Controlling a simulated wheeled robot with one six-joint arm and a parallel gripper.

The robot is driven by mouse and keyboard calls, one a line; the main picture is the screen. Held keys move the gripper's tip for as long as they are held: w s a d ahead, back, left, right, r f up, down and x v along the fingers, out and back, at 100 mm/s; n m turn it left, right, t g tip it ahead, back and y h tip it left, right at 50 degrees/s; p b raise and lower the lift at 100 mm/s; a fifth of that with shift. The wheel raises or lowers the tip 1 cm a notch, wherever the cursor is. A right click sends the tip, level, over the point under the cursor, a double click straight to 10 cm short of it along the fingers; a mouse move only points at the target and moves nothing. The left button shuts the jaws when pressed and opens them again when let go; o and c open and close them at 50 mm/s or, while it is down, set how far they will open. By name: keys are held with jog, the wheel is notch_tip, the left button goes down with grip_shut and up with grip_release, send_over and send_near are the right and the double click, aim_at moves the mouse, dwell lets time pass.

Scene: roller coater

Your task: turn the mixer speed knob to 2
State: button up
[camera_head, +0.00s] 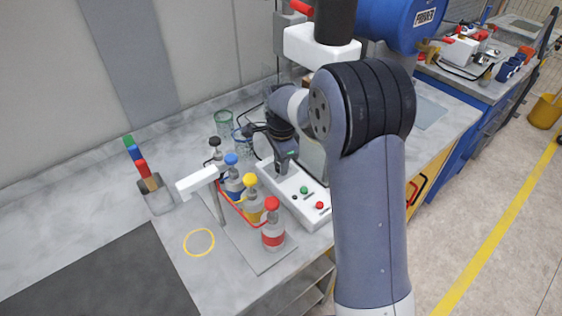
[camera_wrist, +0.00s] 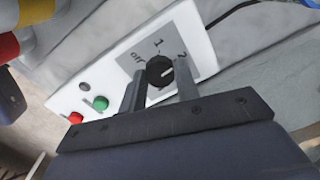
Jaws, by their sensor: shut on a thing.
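The white mixer control box (camera_head: 310,217) stands on the bench, with a green button (camera_wrist: 100,103) and a red button (camera_wrist: 76,118). In the wrist view its grey dial plate (camera_wrist: 197,62) carries the marks off, 1 and 2. The round black speed knob (camera_wrist: 157,66) sits on this plate. A short white line on the knob points roughly right in the picture; I cannot tell exactly which mark it meets. My gripper (camera_wrist: 160,86) is shut on the knob, one finger on each side. In the head view my gripper (camera_head: 283,160) is over the box and hides the knob.
Bottles with red (camera_head: 272,204), yellow (camera_head: 250,180) and blue (camera_head: 231,159) caps stand close left of the box, with a white-topped stand (camera_head: 197,180) beside them. Glass beakers (camera_head: 223,121) are behind. The bench's left side has clear room.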

jog(key=shift+m, duration=0.6)
jog(key=o, duration=1)
jog(key=shift+c, duration=0.2)
jog(key=shift+r, duration=0.1)
notch_tip(320, 180, up, 11)
jog(key=b, duration=0.1)
jog(key=shift+s+f, duration=0.15)
jog(key=shift+f, duration=0.05)
notch_tip(320, 180, down, 11)
jog(key=shift+r+p, duration=0.1)
jog(key=shift+p, duration=0.45)
